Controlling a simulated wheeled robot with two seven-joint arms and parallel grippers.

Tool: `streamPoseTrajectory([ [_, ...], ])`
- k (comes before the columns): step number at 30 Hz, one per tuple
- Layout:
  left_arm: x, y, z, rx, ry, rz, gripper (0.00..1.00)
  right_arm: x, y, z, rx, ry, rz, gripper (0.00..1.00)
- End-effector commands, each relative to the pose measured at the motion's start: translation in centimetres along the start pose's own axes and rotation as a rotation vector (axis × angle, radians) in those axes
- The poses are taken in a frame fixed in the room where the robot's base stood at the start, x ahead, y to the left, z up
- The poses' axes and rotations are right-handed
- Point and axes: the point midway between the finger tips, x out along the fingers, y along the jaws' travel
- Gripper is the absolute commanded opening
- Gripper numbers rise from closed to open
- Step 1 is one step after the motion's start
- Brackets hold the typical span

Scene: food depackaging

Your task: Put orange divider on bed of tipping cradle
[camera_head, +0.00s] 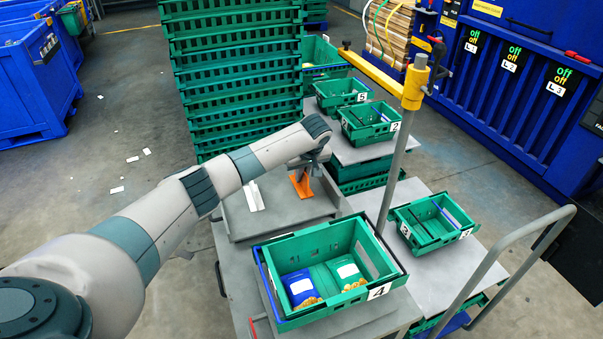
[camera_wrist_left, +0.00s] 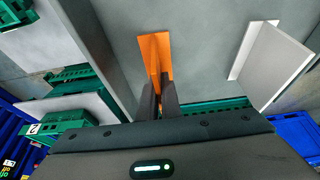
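The orange divider (camera_head: 302,187) is upright on or just above the grey bed (camera_head: 285,212), which looks like the tipping cradle's bed; I cannot tell whether it touches. My left gripper (camera_head: 304,170) reaches down over it from above. In the left wrist view the orange divider (camera_wrist_left: 155,55) runs between the two dark fingers of the gripper (camera_wrist_left: 160,92), which are close together on it. The arm's wrist hides part of the bed's far side. My right gripper is in neither view.
A white divider (camera_head: 252,196) stands on the bed to the left of the orange one. A green crate (camera_head: 310,245) labelled 4, with a blue and a green packet, stands in front. A tall stack of green crates (camera_head: 235,80) rises behind. A yellow-topped post (camera_head: 413,85) stands right.

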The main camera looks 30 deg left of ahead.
Motion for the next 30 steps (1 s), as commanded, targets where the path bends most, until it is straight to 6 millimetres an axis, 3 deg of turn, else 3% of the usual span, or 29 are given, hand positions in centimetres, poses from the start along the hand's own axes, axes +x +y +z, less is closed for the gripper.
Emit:
streamPoseTrajectory([
  [11, 0.3, 0.0, 0.1, 0.000, -0.001, 0.000, 0.00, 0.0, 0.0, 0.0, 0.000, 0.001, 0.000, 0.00],
  [14, 0.3, 0.0, 0.1, 0.000, 0.000, 0.000, 0.21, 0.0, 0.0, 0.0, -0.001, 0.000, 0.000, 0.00],
  [15, 0.3, 0.0, 0.1, 0.000, 0.000, 0.000, 0.23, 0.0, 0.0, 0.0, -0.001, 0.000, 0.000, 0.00],
  [30, -0.7, 0.1, 0.0, 0.000, 0.000, 0.002, 0.23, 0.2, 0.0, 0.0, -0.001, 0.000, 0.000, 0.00],
])
